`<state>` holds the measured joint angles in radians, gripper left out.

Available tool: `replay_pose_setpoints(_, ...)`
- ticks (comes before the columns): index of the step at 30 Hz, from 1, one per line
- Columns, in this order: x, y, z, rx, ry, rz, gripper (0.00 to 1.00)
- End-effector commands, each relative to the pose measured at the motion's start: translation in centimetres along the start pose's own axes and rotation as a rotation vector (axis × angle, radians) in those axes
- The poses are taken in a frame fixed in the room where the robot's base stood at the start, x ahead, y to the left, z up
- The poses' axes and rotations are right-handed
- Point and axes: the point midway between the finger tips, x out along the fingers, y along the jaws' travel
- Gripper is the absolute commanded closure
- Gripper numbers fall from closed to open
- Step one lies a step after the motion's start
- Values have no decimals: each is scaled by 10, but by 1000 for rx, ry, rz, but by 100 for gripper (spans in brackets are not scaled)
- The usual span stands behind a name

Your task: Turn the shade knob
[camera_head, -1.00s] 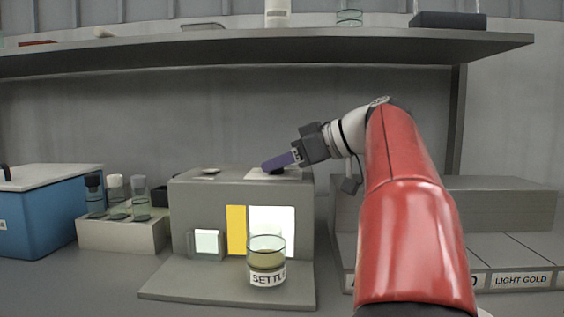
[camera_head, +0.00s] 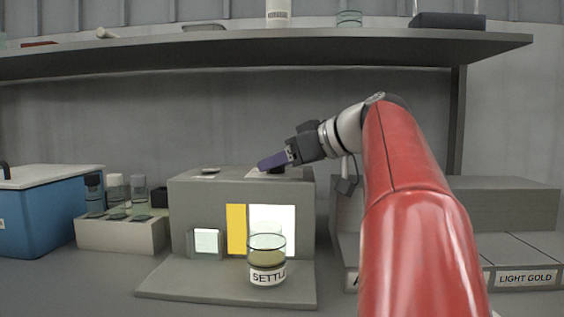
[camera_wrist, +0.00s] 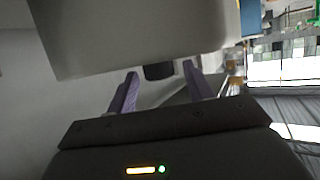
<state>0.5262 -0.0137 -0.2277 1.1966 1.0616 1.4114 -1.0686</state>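A grey box with a yellow panel and lit white panels (camera_head: 205,190) stands on the bench. A dark round knob (camera_head: 277,170) sits on its top over a pale plate and is partly hidden by my gripper. In the wrist view the dark knob (camera_wrist: 158,71) shows in the gap between the purple fingertips. My gripper (camera_head: 262,164) reaches in from the right, tilted down, over the box top. In the wrist view my gripper (camera_wrist: 160,70) is open, with space on each side of the knob. I cannot tell whether a finger touches it.
A glass beaker of yellowish liquid (camera_head: 267,258) stands before the box. A vial rack (camera_head: 120,234) and a blue cooler (camera_head: 40,222) stand left. A shelf (camera_head: 300,50) hangs above the arm. Grey labelled blocks (camera_head: 520,250) stand right.

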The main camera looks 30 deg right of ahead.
Motion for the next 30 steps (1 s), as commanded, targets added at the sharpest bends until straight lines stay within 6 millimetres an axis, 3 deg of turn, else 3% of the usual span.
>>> replay_pose_setpoints(10, -6, 0, 0, 0, 0, 1, 48)
replay_pose_setpoints(21, -63, 1, -1, 0, 1, 2, 48)
replay_pose_setpoints(30, -78, 0, 0, 0, 0, 0, 48)
